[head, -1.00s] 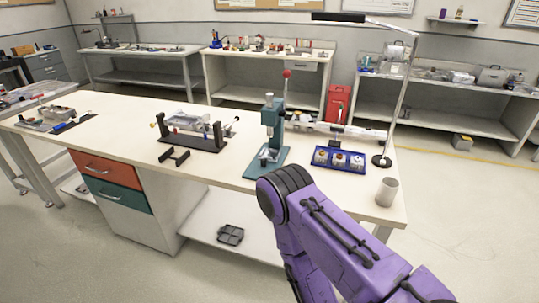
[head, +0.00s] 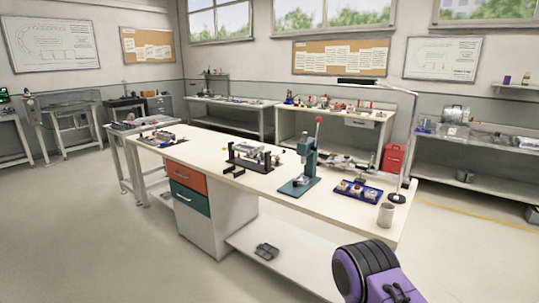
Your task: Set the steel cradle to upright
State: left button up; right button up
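A dark stand with two end uprights (head: 233,158) sits on the white workbench (head: 215,148), left of a teal press. It looks like the cradle. A pale metal part (head: 251,153) lies between its uprights. The tilt of that part is too small to tell. A small black bracket (head: 234,171) lies in front of the stand. Neither of my grippers shows. Only a purple and black link of my arm is in view at the bottom right, well short of the stand.
The teal press (head: 307,160) with a red-knobbed lever stands mid-bench. Right of it are a blue tray (head: 358,191), a grey cup (head: 385,214) and a lamp (head: 398,197). The floor (head: 110,240) left of the bench is clear.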

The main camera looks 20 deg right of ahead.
aim_at(254, 150)
jog(key=k, duration=0.4)
jog(key=z, duration=2.1)
jog(key=i, duration=5.7)
jog(key=u, duration=3.95)
jog(key=i, duration=0.5)
jog(key=z, duration=0.15)
